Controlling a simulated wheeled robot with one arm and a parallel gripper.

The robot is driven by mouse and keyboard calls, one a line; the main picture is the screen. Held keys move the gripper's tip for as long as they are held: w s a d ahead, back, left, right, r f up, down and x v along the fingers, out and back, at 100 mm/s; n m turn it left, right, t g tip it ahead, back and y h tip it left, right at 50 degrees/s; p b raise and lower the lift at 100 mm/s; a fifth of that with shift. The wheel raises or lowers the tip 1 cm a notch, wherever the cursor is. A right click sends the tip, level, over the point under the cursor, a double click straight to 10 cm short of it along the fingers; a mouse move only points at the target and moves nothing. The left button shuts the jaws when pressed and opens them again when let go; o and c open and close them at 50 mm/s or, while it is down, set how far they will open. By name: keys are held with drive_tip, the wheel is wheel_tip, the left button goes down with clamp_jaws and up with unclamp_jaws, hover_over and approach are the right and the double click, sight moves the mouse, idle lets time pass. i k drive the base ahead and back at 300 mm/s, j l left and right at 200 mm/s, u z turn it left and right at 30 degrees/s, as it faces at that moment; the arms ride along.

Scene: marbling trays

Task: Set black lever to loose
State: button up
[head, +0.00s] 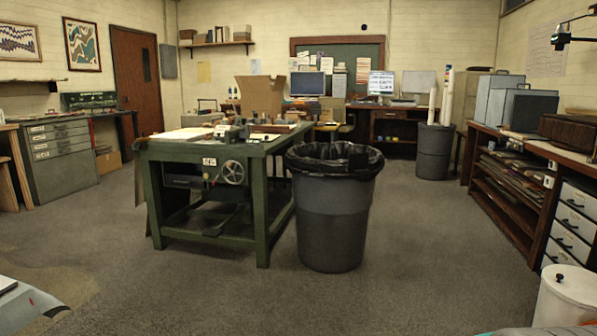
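A green workbench (262,196) stands in the middle of the room. Its front carries a dark panel with a small white label (209,162) and a spoked handwheel (232,172). Small parts show beside the wheel, but they are too small and dark to tell whether one is a black lever. I cannot make out a black lever or its setting anywhere in the head view. My gripper is not in view.
A large grey bin (333,225) with a black liner stands close to the bench's right front corner. A grey drawer cabinet (60,155) is at the left. Shelving (510,185) lines the right wall. A white lidded bin (566,300) is at lower right.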

sight(314, 175)
drive_tip(key=i+j+u, duration=0.1)
drive_tip(key=i, duration=0.25)
drive_tip(key=i+j+u, duration=0.1)
drive_tip(key=i, duration=0.3)
drive_tip(key=i+j, duration=0.2)
drive_tip(key=i, duration=0.4)
drive_tip(key=i+j, duration=0.15)
drive_tip(key=i, duration=0.45)
drive_tip(key=i+j, duration=0.2)
drive_tip(key=i, duration=0.4)
drive_tip(key=i+j, duration=0.2)
drive_tip(key=i, duration=0.35)
